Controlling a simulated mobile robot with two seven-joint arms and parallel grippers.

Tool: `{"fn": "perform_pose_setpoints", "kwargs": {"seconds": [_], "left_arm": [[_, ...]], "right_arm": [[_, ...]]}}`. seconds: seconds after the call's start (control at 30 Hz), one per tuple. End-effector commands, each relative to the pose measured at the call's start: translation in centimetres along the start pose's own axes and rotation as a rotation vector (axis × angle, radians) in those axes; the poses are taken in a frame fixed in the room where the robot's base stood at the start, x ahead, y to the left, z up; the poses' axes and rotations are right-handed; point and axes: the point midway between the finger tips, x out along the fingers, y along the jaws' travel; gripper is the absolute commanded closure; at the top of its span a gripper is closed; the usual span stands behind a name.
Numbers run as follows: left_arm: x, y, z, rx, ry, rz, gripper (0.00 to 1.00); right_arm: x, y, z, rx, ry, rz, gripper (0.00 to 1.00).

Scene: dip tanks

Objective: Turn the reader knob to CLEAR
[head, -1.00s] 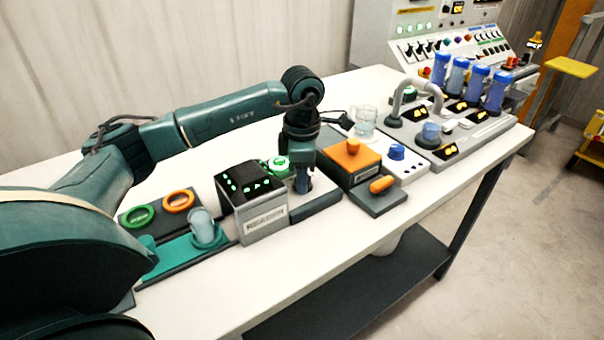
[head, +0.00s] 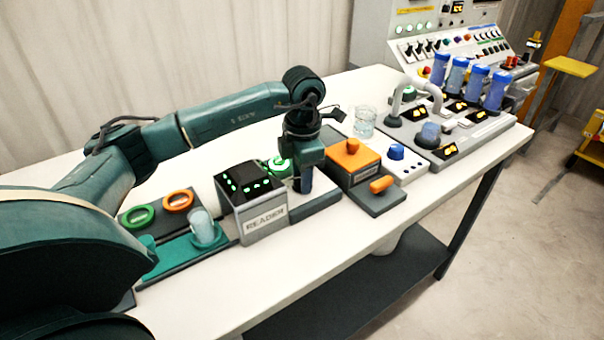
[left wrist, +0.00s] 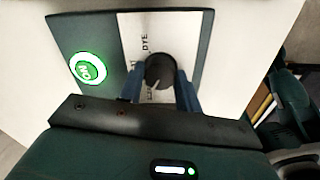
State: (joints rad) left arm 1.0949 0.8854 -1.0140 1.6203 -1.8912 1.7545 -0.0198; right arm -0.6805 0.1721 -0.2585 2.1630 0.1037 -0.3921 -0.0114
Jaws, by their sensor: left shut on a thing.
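The reader knob (left wrist: 160,70) is a round black knob with a pale pointer line, on a white label panel (left wrist: 192,28) of a dark plate. The word DYE is readable on the panel; other lettering is partly covered. The pointer slants toward the lower-left lettering, which I cannot read fully. My left gripper (left wrist: 161,86) is shut on the knob, one blue finger on each side. In the head view the left gripper (head: 307,184) points down beside the READER box (head: 262,215) and hides the knob. My right gripper is not in view.
A lit green ON button (left wrist: 88,68) is close to the knob. An orange-topped box (head: 352,160) stands right of the gripper. A teal tray (head: 165,262) with a clear cup (head: 203,226) is at the left. The table's front strip is clear.

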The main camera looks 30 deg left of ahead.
Motion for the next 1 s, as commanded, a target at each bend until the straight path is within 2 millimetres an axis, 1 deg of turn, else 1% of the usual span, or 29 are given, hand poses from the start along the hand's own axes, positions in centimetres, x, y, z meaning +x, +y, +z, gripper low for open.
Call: {"fn": "perform_pose_setpoints", "kwargs": {"seconds": [0.13,0.17,0.4,0.43,0.67,0.77,0.87,1.0], "left_arm": [[-0.1,0.1,0.0,-0.003,-0.002,0.002,0.89],[-0.1,0.1,0.0,-0.003,-0.002,0.003,0.65],[-0.1,0.1,0.0,-0.001,-0.001,0.001,0.46],[-0.1,0.1,0.0,-0.001,-0.001,0.001,0.44],[-0.1,0.0,0.0,0.0,-0.001,0.001,0.44],[-0.7,0.1,0.1,0.0,-0.003,0.002,0.44],[-2.2,0.1,0.1,0.001,-0.005,0.003,0.44],[-5.2,0.1,0.1,0.001,-0.006,0.004,0.44]], "right_arm": [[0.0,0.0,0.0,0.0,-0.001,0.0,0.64],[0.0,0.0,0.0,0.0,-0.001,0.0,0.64],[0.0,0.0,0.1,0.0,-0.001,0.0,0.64],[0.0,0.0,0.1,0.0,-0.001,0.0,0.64],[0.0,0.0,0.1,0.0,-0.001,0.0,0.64],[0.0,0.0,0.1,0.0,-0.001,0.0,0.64],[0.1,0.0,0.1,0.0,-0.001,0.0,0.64],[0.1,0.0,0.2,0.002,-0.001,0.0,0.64]]}}
